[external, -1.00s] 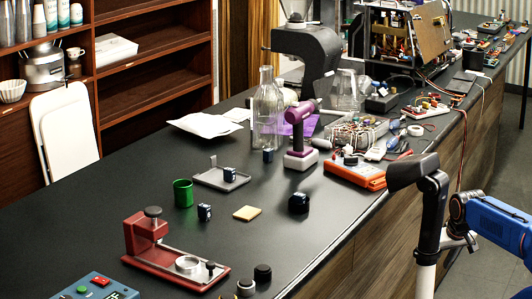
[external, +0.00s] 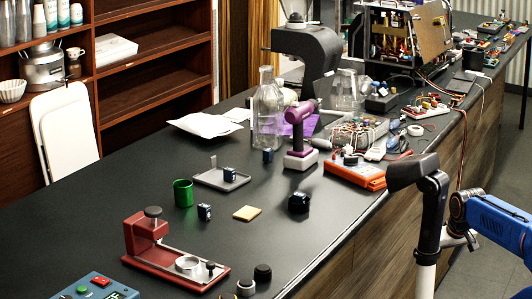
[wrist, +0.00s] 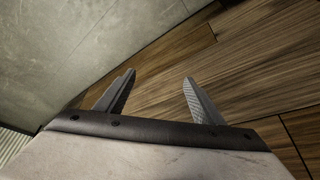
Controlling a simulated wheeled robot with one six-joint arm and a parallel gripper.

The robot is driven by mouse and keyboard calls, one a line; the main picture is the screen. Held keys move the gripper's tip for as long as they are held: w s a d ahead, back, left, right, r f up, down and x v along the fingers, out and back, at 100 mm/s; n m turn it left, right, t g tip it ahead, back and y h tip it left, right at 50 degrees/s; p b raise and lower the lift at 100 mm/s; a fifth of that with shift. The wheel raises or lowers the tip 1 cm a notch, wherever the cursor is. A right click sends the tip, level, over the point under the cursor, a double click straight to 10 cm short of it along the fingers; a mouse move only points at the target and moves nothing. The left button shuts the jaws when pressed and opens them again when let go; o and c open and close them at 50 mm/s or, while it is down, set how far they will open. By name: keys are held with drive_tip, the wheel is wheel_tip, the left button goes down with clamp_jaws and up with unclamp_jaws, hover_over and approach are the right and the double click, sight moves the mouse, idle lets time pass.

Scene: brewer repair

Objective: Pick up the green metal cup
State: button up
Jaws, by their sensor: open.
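The green metal cup (external: 183,193) stands upright on the black counter (external: 110,215), left of a small dark blue block (external: 204,211) and in front of a small grey tray (external: 221,180). My gripper shows in the wrist view (wrist: 159,80) with its two grey fingers apart and nothing between them. It faces wood panelling and a grey floor, and the cup is not in that view. In the external view my arm is at the lower right, beside the counter and well away from the cup. The fingertips are not clear there.
A red metal fixture (external: 150,242) stands in front of the cup. A purple tool (external: 299,135), a glass bottle (external: 268,110) and an orange meter (external: 354,172) stand to the right and behind. A tan square (external: 247,213) lies nearby. The counter left of the cup is clear.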

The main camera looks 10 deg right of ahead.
wheel_tip(320, 180, up, 40)
drive_tip(key=f, duration=0.1)
drive_tip(key=w+a+r+n+y, duration=0.1)
drive_tip(key=w+a+r+n, duration=0.1)
drive_tip(key=w+a+r, duration=0.4)
drive_tip(key=w+a+r+n, duration=0.1)
drive_tip(key=w+a, duration=0.7)
drive_tip(key=w, duration=0.2)
drive_tip(key=n+g+y, duration=0.2)
drive_tip(key=n, duration=0.5)
hover_over(182, 191)
drive_tip(key=s+d, duration=0.2)
drive_tip(key=d, duration=0.3)
drive_tip(key=shift+f, duration=5.65)
drive_tip(key=shift+y, duration=0.3)
drive_tip(key=x, duration=1.1)
drive_tip(key=shift+d+f, duration=0.15)
drive_tip(key=shift+f, duration=0.2)
drive_tip(key=shift+w+x, duration=0.25)
drive_tip(key=shift+x, duration=1.1)
drive_tip(key=shift+w+x, duration=0.2)
drive_tip(key=shift+x, duration=1.1)
drive_tip(key=shift+r, duration=0.15)
drive_tip(key=c, duration=1.1)
